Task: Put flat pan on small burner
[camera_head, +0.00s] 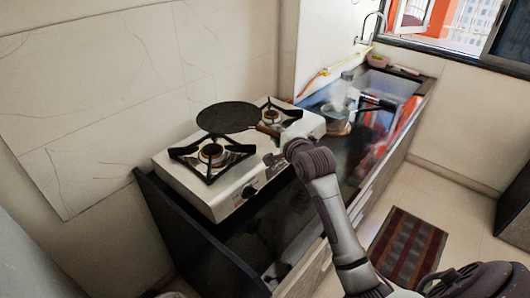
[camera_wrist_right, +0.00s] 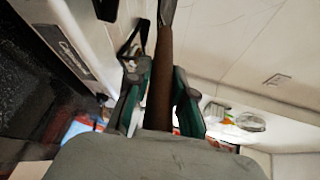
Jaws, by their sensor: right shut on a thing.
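The flat pan (camera_head: 228,117) is a dark round disc, held roughly level over the back of the white stove, between its two burners. My right gripper (camera_head: 280,143) is shut on the pan's brown handle. In the right wrist view the handle (camera_wrist_right: 162,75) runs between the two fingers (camera_wrist_right: 160,95). The left burner (camera_head: 212,153) is uncovered below the pan. The right burner (camera_head: 272,115) looks smaller, but it is also farther away; it is bare to the right of the pan. My left gripper is not in view.
The white stove (camera_head: 200,188) stands on a dark counter (camera_head: 268,218) against a tiled wall. To its right are a clear jug (camera_head: 344,92) and other items near the sink. A striped mat (camera_head: 408,246) lies on the floor.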

